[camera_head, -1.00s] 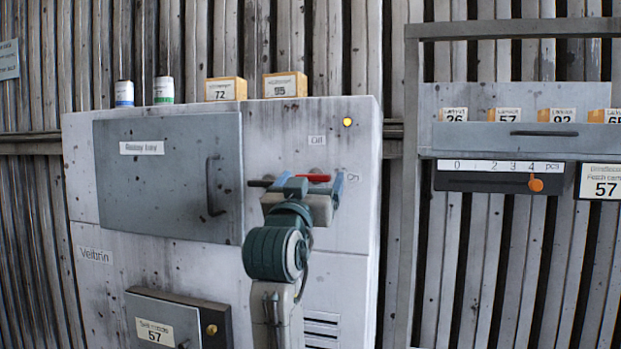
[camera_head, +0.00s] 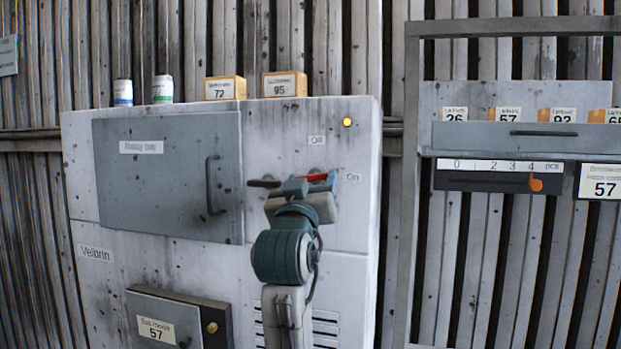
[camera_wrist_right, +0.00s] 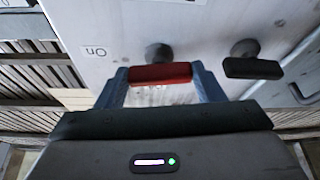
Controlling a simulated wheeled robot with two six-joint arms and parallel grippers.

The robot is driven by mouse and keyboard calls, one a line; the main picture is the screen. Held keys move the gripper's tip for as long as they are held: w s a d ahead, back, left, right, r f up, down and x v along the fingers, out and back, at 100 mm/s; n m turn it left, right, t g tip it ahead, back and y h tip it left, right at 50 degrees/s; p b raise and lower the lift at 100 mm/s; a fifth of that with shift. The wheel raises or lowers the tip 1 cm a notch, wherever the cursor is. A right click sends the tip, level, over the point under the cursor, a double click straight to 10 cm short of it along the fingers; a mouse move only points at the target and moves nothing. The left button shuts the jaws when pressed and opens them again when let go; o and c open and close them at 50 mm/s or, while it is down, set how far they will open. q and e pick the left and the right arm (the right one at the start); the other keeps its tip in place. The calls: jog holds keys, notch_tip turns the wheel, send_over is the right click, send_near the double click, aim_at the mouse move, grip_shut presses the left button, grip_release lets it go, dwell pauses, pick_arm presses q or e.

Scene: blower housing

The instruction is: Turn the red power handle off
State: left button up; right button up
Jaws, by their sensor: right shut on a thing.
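The red power handle (camera_head: 317,177) is on the upper right of the white cabinet front, lying sideways between the label "Off" (camera_head: 317,140) above it and the label "On" (camera_head: 353,177) to its right. My right gripper (camera_head: 310,184) is at the handle, its blue-grey fingers on either end of the red bar. In the right wrist view the red handle (camera_wrist_right: 160,74) lies between the two fingers (camera_wrist_right: 160,85), which are shut on it. The wrist view is upside down. My left gripper is not in view.
A black handle (camera_head: 264,183) sits just left of the red one. A grey door (camera_head: 165,175) with a bar handle fills the cabinet's upper left. A yellow lamp (camera_head: 347,122) is lit. Boxes and jars stand on top. A shelf rack (camera_head: 520,100) with a slider is on the right.

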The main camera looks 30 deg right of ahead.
jog(key=n+y+p, duration=0.1)
jog(key=n+p, duration=0.1)
jog(key=n, duration=0.1)
jog(key=n+t+y+p, duration=0.1)
jog(key=n+p, duration=0.1)
jog(key=n, duration=0.1)
jog(key=n+t+y+p, duration=0.1)
jog(key=n+p, duration=0.1)
jog(key=n, duration=0.1)
jog(key=shift+s+d+r+y+p, duration=0.15)
jog(key=shift+r+y+p, duration=0.2)
jog(key=shift+r+y, duration=0.05)
jog(key=shift+n+y+p, duration=0.5)
jog(key=shift+n+p, duration=0.2)
jog(key=shift+n, duration=0.4)
jog(key=n+y, duration=0.1)
jog(key=n, duration=0.2)
jog(key=shift+f+p, duration=0.15)
jog(key=shift+p, duration=0.15)
jog(key=n+y, duration=0.1)
jog(key=n, duration=0.1)
jog(key=n+g, duration=0.1)
jog(key=n, duration=0.2)
jog(key=shift+g+y, duration=0.3)
jog(key=shift+y, duration=0.1)
jog(key=shift+n, duration=0.3)
jog(key=o, duration=1)
